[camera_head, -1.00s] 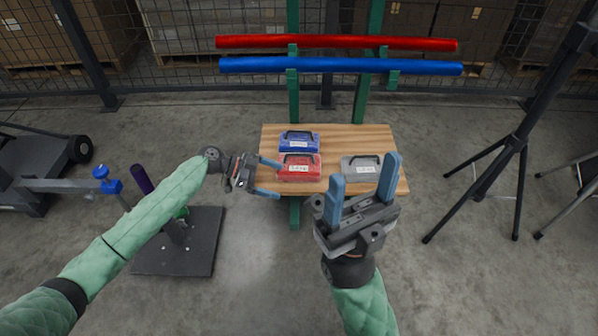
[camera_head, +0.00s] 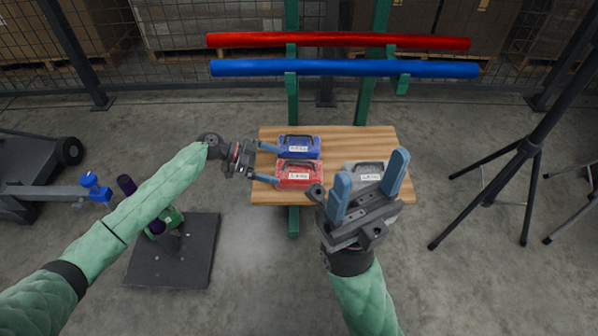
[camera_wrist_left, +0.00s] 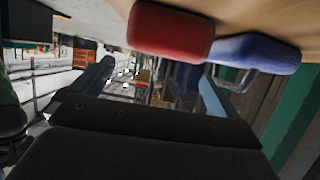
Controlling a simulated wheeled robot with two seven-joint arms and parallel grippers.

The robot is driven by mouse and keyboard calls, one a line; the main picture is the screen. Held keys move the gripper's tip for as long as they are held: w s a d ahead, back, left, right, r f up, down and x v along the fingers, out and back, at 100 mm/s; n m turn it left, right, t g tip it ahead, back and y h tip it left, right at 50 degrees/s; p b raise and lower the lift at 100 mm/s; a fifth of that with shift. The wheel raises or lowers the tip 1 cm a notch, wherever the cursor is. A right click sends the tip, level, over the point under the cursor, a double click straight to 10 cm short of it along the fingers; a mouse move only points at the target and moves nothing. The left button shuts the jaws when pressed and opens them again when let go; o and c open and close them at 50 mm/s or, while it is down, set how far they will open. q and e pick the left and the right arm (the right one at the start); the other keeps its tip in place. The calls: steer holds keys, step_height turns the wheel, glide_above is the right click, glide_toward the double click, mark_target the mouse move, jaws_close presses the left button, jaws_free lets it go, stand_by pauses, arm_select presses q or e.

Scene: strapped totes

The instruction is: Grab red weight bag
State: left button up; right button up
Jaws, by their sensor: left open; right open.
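The red weight bag (camera_head: 298,173) lies on the wooden shelf, in front of the blue weight bag (camera_head: 299,147). It has a dark handle and a white label. My left gripper (camera_head: 270,164) is open at the left side of the red bag, its fingers pointing right towards the bags. In the left wrist view the red bag (camera_wrist_left: 170,32) and the blue bag (camera_wrist_left: 254,52) show at the top, beyond the open fingers. Whether a finger touches the red bag I cannot tell. My right gripper (camera_head: 370,183) is open and empty, in front of the grey weight bag (camera_head: 362,168) and partly hiding it.
The wooden shelf (camera_head: 345,137) is on a green frame. A red bar (camera_head: 338,40) and a blue bar (camera_head: 345,68) lie across behind it. A black tripod (camera_head: 505,170) stands right. A dark plate (camera_head: 185,262) lies on the floor at left.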

mark_target(287, 167)
arm_select(q)
steer(key=shift+f+b+x, duration=0.1)
steer(key=shift+b+x, duration=0.35)
steer(key=shift+x, duration=1.2)
steer(key=shift+f+b+x, duration=0.15)
steer(key=shift+b+x, duration=0.25)
steer(key=shift+x, duration=1.3)
steer(key=shift+w+a, duration=0.1)
steer(key=shift+w, duration=0.05)
steer(key=c, duration=1.6)
steer(key=shift+r, duration=0.15)
steer(key=shift+c, duration=0.8)
steer(key=shift+r, duration=0.1)
